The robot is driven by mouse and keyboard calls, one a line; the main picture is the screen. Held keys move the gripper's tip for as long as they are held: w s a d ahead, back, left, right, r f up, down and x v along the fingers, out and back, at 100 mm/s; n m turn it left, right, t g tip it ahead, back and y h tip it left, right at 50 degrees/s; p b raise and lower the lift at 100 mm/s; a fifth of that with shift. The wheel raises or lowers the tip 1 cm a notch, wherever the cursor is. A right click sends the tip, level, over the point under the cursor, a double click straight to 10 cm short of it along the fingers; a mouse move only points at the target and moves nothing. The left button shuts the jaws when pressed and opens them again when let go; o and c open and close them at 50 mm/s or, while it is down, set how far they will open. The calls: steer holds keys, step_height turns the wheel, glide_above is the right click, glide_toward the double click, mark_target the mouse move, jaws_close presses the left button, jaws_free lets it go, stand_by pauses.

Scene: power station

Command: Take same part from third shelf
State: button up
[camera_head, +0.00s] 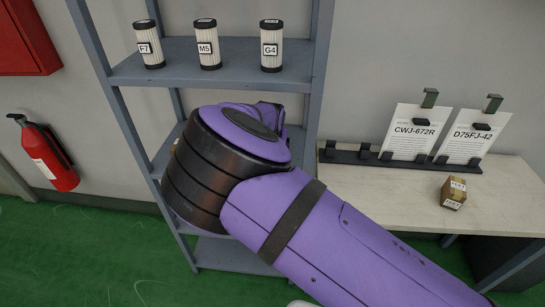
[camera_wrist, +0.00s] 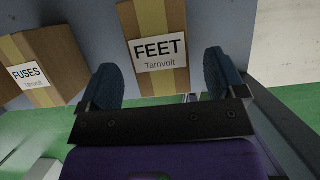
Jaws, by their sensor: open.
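In the wrist view, my gripper (camera_wrist: 158,66) is open, its two dark blue fingers spread wide and nothing held. A cardboard box labelled FEET Tamvolt (camera_wrist: 160,22), with a yellow stripe, shows between and beyond the fingers. A similar box labelled FUSES Tamvolt (camera_wrist: 38,62) is to the left, outside the fingers. Both boxes are on a grey shelf (camera_wrist: 98,22). In the head view, a small brown box with white labels (camera_head: 453,193) sits on the table at right; its text is unreadable. My arm hides my gripper and much of the lower shelves there.
The grey shelf rack (camera_head: 215,78) carries three white filters, F7 (camera_head: 149,45), M5 (camera_head: 208,45) and G4 (camera_head: 271,46), on its upper board. The table (camera_head: 380,203) holds cards CWJ-672R (camera_head: 413,132) and D75FJ-4J (camera_head: 475,136). A fire extinguisher (camera_head: 47,155) is at left.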

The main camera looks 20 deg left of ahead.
steer(key=x, duration=0.3)
steer(key=shift+w+f, duration=0.1)
steer(key=shift+f, duration=0.1)
steer(key=c, duration=1.3)
steer(key=shift+o, duration=0.2)
steer(key=shift+r, duration=0.1)
